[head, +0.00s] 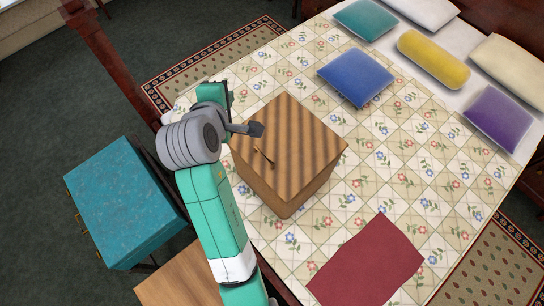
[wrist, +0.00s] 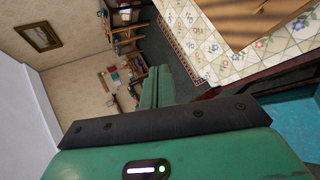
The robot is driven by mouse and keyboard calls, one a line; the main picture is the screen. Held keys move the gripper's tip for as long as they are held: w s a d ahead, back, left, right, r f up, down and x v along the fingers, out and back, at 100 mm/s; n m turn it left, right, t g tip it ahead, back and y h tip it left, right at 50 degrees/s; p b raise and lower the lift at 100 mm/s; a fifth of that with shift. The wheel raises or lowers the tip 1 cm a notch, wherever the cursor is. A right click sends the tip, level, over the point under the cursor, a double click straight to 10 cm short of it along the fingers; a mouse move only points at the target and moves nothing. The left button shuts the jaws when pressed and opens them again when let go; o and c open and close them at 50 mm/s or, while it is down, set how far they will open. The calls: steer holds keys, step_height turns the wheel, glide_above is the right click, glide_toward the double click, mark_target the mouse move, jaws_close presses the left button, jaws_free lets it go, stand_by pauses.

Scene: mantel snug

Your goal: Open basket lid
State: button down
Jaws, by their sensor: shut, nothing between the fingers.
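The basket (head: 315,146) is a brown box with a dark-striped top, standing on the bed in the head view. Its lid (head: 290,122) looks closed and flat on the box. A small tan peg-like piece (head: 264,157) lies on the lid near its left edge. My gripper (head: 257,129) is the dark end over the left part of the lid. It looks shut and empty; I cannot tell whether it touches the lid. In the wrist view, part of the basket (wrist: 238,18) shows at the upper right, and the fingertips are not visible.
The bed's floral quilt (head: 400,150) surrounds the basket. A maroon cloth (head: 368,262) lies at the front. A blue pillow (head: 355,77) lies behind the basket. A teal chest (head: 122,203) stands left of the bed, and a dark red bedpost (head: 110,60) rises at upper left.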

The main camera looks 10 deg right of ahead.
step_height(320, 180, down, 11)
steer(key=s+n+g+h+b, duration=0.1)
steer(key=s+n+g, duration=0.1)
steer(key=n+g, duration=0.15)
steer(key=n+g+h, duration=0.2)
steer(key=n+g, duration=0.1)
steer(key=n, duration=0.3)
glide_toward(258, 166)
steer(key=shift+m, duration=0.35)
steer(key=w+d+f+b, duration=0.1)
steer(key=d+f, duration=0.1)
steer(key=w+d+f, duration=0.2)
steer(key=d, duration=0.1)
steer(key=shift+w+f+b, duration=0.2)
steer(key=shift+f+b, duration=0.05)
steer(key=shift+b, duration=0.1)
